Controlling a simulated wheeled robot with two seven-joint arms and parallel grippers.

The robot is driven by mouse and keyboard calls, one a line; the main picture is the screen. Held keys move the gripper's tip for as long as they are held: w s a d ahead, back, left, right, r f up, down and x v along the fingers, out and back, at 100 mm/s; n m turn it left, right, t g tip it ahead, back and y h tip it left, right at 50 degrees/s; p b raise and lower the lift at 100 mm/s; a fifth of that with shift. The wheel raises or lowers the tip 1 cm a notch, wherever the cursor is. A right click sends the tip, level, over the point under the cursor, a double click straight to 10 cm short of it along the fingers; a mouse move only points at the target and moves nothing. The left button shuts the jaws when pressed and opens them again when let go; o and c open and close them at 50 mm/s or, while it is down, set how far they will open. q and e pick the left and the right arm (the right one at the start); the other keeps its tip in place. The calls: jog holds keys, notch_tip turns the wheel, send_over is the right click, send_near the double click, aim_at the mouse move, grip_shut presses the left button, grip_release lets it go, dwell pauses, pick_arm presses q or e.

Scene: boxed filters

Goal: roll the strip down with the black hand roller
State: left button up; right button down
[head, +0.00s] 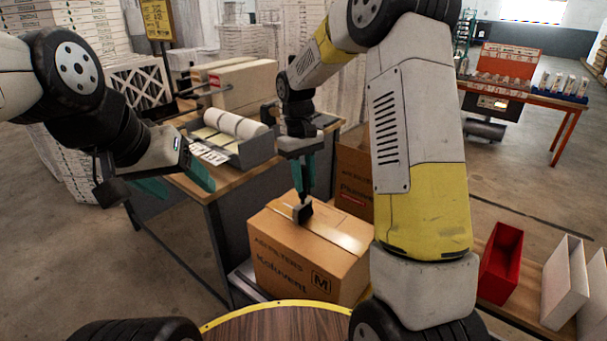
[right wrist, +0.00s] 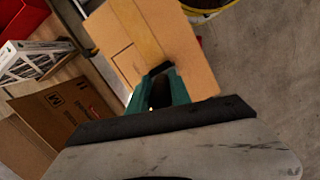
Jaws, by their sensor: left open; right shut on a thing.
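A cardboard box (head: 300,262) marked Koluvent stands closed below my right arm. A shiny tan strip (head: 338,236) runs along its top; the strip also shows in the right wrist view (right wrist: 137,28). My right gripper (head: 303,188) points down, shut on the black hand roller (head: 303,213), which is at the strip on the box top. In the right wrist view the roller (right wrist: 161,68) shows between the teal fingertips; whether it presses on the strip I cannot tell. My left gripper (head: 178,182) is open and empty, left of the box, by the workbench.
The workbench (head: 183,183) carries a tray of white rolls (head: 236,123) and labels. Another cardboard box (head: 355,170) stands behind the strip's box. An orange table (head: 525,97) stands far back.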

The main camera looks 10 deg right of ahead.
jog(key=w+a, duration=0.7)
dwell(1.2)
notch_tip(320, 180, up, 8)
dwell(0.9)
dwell(0.4)
